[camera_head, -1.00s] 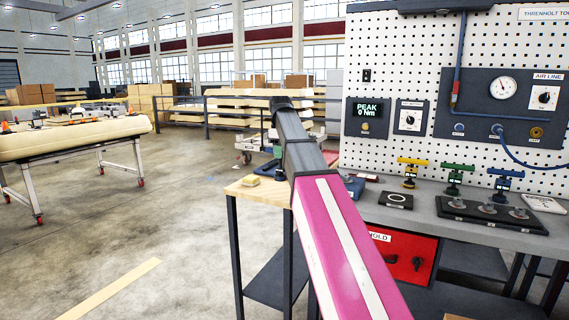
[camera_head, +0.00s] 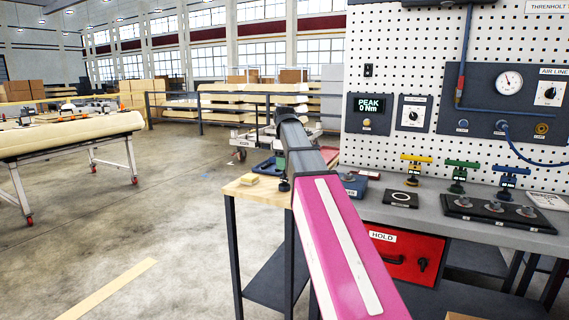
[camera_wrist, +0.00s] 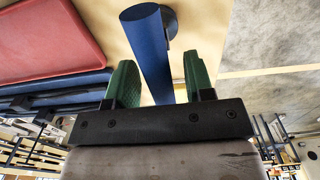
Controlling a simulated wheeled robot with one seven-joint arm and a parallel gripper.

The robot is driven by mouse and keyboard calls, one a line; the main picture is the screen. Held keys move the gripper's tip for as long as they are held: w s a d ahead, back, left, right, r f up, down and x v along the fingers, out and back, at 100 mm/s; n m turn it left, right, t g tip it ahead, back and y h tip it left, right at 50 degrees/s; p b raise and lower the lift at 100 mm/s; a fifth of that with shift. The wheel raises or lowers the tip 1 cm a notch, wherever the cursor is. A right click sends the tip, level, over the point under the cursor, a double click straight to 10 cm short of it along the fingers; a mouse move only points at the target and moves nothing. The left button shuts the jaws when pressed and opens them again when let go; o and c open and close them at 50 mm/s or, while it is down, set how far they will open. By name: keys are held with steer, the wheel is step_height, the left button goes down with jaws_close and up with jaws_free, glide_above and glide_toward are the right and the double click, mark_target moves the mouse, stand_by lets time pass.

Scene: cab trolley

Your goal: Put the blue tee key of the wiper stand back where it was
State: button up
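In the wrist view my gripper (camera_wrist: 158,62) has its two green fingers apart, one on each side of a thick blue bar (camera_wrist: 147,35). Narrow gaps show between the bar and the fingers, so I see no firm grip. A dark round part (camera_wrist: 170,18) shows beside the bar's end. I cannot tell whether this bar is the tee key's handle. In the head view a blue tee-shaped key (camera_head: 508,180) stands on the grey bench, right of a green one (camera_head: 461,172) and a yellow one (camera_head: 415,167).
A black holder with several round sockets (camera_head: 490,212) lies on the bench front. A red HOLD box (camera_head: 405,255) hangs below. A padded trolley (camera_head: 70,140) stands left; the floor between is clear.

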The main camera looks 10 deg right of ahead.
steer(key=shift+r, duration=0.1)
step_height(320, 180, up, 12)
stand_by(0.5)
